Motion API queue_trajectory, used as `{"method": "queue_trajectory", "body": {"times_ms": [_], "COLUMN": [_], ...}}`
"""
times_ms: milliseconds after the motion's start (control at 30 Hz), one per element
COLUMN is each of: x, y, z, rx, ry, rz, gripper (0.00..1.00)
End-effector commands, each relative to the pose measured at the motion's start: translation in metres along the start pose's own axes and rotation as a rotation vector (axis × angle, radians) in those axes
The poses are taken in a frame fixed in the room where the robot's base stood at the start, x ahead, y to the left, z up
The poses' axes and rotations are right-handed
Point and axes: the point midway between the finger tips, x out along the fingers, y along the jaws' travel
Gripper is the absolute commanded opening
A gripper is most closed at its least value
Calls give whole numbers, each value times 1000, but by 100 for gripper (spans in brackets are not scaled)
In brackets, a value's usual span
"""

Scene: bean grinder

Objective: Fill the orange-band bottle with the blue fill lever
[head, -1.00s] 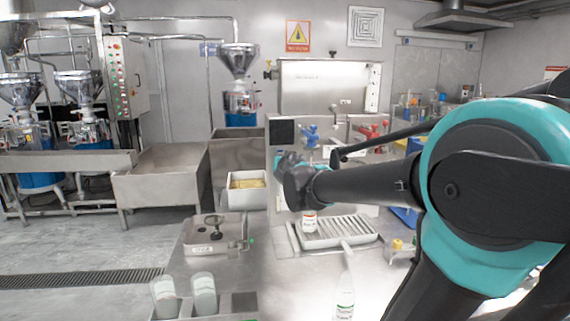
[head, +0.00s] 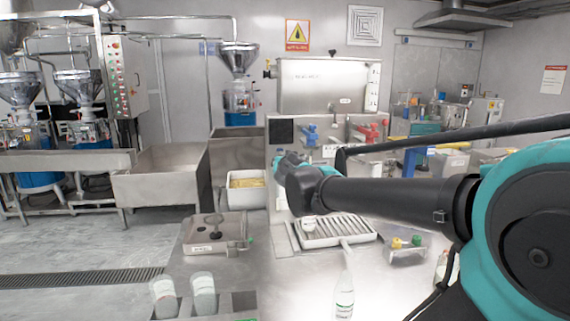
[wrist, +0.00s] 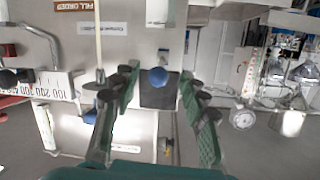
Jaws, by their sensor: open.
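The blue fill lever (head: 310,135) is on the machine front, above and right of my gripper (head: 285,163). The fingers appear empty.
A red lever (head: 368,132) is right of the blue one. A slatted drip tray (head: 340,238) lies below.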

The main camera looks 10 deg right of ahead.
Motion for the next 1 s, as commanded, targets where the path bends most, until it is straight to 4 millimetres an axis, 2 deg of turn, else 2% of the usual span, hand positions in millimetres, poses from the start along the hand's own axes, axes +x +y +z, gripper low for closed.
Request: {"method": "queue_trajectory", "body": {"times_ms": [300,500,700,1000], "x": [-46,-67,-78,-79], "y": [0,0,0,0], "z": [1,1,0,0], "rx": [-1,-1,0,0], "ry": [0,-1,0,0], "rz": [-1,0,0,1], "gripper": [44,44,44,44]}}
